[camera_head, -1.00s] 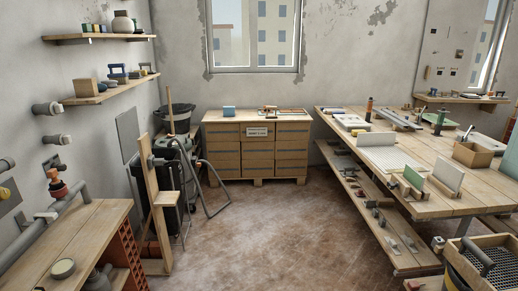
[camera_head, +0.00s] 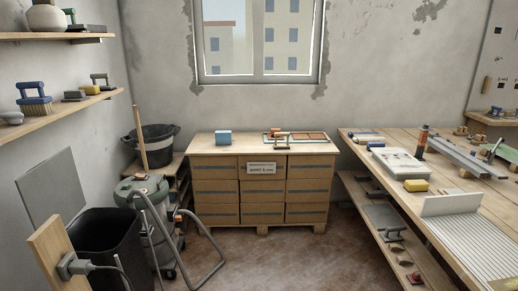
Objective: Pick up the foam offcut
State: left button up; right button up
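Neither of my grippers is in view.
A tray with tools (camera_head: 300,136) lies on the cabinet's right half. A black bucket (camera_head: 150,142), a vacuum (camera_head: 150,200) and a dark bin (camera_head: 100,235) stand on the left. A long workbench (camera_head: 425,210) runs along the right. Floor (camera_head: 300,255) before the cabinet is clear.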

aim_at(222, 138)
jog(key=i, duration=0.7)
jog(key=i+l+u, duration=0.15)
jog(key=i, duration=1.3)
jog(key=i+l+u, duration=0.1)
jog(key=i+u, duration=0.35)
jog(key=i+l+u, duration=0.3)
jog(key=u, duration=0.2)
jog(key=i+l+u, duration=0.65)
jog(key=l+u, duration=0.25)
jog(key=i+l+u, duration=0.2)
jog(key=l, duration=0.15)
jog(key=l+u, duration=0.2)
jog(key=l, duration=0.15)
jog(key=l+u, duration=0.2)
jog(key=l, duration=0.15)
jog(key=i, duration=0.05)
